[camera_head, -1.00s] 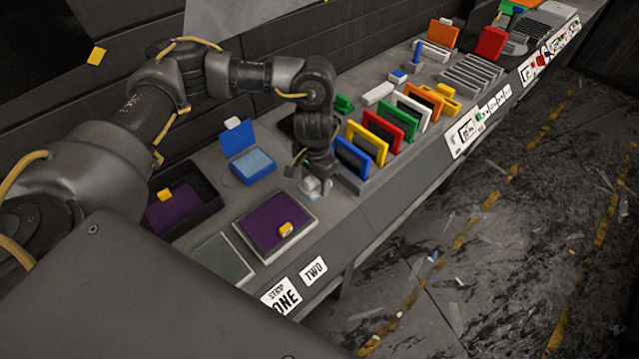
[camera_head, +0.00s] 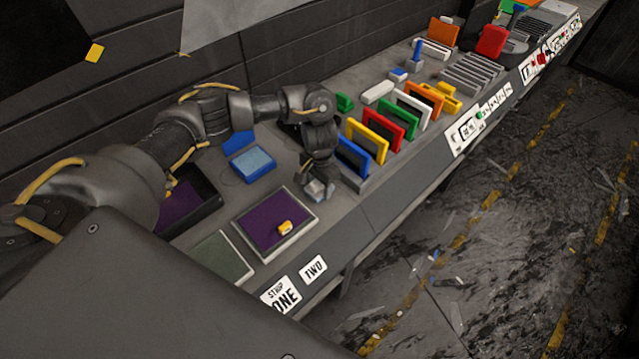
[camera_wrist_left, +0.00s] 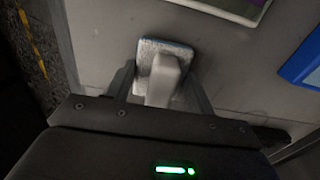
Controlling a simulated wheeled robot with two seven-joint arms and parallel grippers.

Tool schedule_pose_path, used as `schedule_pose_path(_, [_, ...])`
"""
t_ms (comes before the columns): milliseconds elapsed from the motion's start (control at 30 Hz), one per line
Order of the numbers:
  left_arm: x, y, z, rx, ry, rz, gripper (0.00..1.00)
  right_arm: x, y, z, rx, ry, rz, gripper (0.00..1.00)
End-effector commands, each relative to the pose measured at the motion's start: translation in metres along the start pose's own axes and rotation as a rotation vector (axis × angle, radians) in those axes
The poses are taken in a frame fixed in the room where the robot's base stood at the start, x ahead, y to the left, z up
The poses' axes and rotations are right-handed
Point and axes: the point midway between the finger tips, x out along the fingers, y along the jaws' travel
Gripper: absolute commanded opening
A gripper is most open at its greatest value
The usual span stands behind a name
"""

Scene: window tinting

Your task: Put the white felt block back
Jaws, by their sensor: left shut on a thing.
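My left gripper (camera_head: 317,186) is shut on the white felt block (camera_head: 314,192), over the grey worktop between the framed purple panel and the coloured panels in the rack. In the left wrist view, the block (camera_wrist_left: 153,50) shows as a pale, rough slab with a smooth grey handle, and the fingers of my left gripper (camera_wrist_left: 163,85) stand on both sides of the handle. The block is close to the worktop surface; I cannot tell whether it touches. My right gripper is in neither view.
A purple panel in a pale frame (camera_head: 307,232) lies left of the gripper. A blue-framed panel (camera_head: 353,158) stands close on the right, with several coloured panels beyond. The worktop's front edge is near.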

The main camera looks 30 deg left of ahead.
Motion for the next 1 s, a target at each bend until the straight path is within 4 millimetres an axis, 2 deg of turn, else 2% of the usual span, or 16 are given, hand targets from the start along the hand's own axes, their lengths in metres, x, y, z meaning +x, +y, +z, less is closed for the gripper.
schedule_pose_path(267, [0.003,0.000,0.000,0.000,0.000,0.001,0.33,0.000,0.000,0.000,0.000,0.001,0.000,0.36])
schedule_pose_path(300, [0.003,0.001,0.000,0.000,0.000,0.001,0.56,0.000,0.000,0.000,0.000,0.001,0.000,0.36])
schedule_pose_path(467, [0.003,0.000,0.000,0.000,0.000,0.001,0.76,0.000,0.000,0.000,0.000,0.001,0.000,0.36])
schedule_pose_path(767, [0.000,0.000,0.000,0.000,0.002,0.000,0.76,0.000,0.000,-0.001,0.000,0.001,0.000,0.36])
schedule_pose_path(867, [-0.010,0.000,-0.001,0.001,0.005,-0.001,0.76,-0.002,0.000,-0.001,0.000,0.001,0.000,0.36])
schedule_pose_path(1000, [-0.036,-0.001,-0.002,0.004,0.006,-0.003,0.76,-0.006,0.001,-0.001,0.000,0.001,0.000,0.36])
